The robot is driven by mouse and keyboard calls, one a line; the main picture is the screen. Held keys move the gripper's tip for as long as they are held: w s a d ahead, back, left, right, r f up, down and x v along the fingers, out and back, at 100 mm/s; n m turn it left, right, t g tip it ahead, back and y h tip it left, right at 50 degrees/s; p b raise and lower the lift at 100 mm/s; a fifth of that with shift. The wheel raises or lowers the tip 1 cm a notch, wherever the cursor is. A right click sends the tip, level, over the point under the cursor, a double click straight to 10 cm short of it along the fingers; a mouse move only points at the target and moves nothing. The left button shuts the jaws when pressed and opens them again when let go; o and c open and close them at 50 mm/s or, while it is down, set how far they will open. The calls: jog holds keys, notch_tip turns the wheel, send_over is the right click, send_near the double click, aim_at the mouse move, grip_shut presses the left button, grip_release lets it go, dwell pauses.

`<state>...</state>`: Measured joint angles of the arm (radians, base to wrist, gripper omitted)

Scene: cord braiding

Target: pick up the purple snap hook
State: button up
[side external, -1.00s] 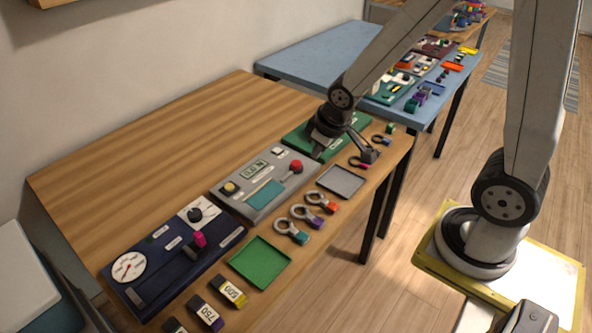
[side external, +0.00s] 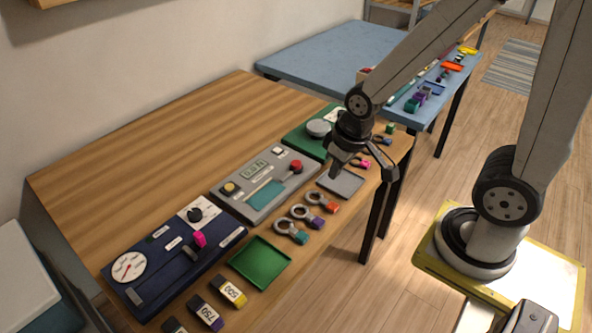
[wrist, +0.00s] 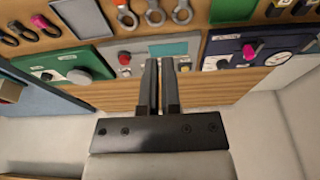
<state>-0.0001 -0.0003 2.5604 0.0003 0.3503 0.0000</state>
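The purple snap hook (side external: 308,216) lies near the table's front edge, between a teal hook (side external: 291,231) and an orange-red hook (side external: 322,203). Each has a grey metal loop. In the wrist view, the purple hook's loop (wrist: 154,16) is the middle one at the top edge; its coloured end is cut off. My gripper (side external: 362,171) is above the table near the grey tray, to the right of and above the hooks in the side view. Its fingers are apart with nothing between them. In the wrist view, the fingertips (wrist: 160,62) point towards the hooks.
The grey tray (side external: 345,184) and the green tray (side external: 258,262) lie on either side of the three hooks. Behind are a grey panel (side external: 250,207), a navy panel (side external: 150,285) and a green panel with a knob (side external: 318,128). A pink hook (side external: 361,163) lies farther right.

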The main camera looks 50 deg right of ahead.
jog(key=o, duration=1)
jog(key=shift+w, duration=0.1)
jog(key=g, duration=0.6)
send_near(319, 221)
jog(key=shift+w+d+r, duration=0.1)
jog(key=shift+w, duration=0.1)
jog(key=shift+w+d+f+g, duration=0.1)
jog(key=shift+f+g, duration=0.4)
jog(key=shift+f, duration=0.25)
jog(key=shift+a+x, duration=0.2)
jog(key=shift+x, duration=3.75)
jog(key=shift+r, duration=0.1)
